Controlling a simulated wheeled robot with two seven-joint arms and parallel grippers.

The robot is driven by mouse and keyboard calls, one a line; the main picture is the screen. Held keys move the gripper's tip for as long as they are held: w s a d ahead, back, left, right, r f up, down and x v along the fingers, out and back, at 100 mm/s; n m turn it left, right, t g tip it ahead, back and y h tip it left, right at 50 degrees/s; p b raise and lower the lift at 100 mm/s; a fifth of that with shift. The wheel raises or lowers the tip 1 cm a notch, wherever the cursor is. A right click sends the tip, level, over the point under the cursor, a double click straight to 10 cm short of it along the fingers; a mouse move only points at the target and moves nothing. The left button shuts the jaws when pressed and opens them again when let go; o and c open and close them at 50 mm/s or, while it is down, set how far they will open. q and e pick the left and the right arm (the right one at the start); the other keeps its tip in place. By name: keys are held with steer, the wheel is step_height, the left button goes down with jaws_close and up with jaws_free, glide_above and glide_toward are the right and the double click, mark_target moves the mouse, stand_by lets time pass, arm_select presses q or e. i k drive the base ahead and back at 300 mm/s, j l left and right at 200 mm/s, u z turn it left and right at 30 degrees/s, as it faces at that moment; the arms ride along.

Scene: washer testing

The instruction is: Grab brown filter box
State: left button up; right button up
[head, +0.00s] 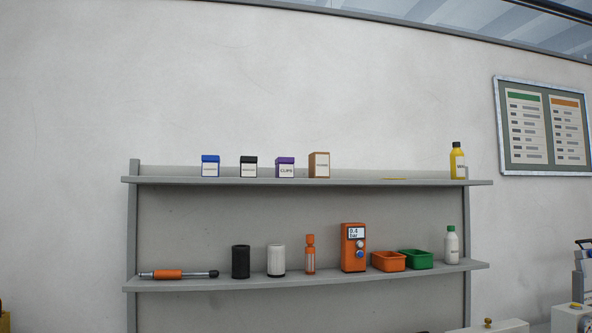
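The brown box (319,165) stands upright on the upper shelf (400,182), with a white label on its front. The label is too small to read surely. It is the rightmost of a row of boxes and a little taller than the others. Neither of my grippers shows in the head view.
To its left stand a purple box (285,167), a black box (249,167) and a blue box (210,166). A yellow bottle (457,161) stands at the upper shelf's right end. The lower shelf (320,282) holds an orange gauge (353,247), bins, cylinders and a tool.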

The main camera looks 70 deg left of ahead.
mark_target(319, 165)
steer(key=u, duration=2.2)
steer(key=l+z, duration=0.3)
steer(key=l, duration=0.15)
steer(key=l+z, duration=0.35)
steer(key=l, duration=0.1)
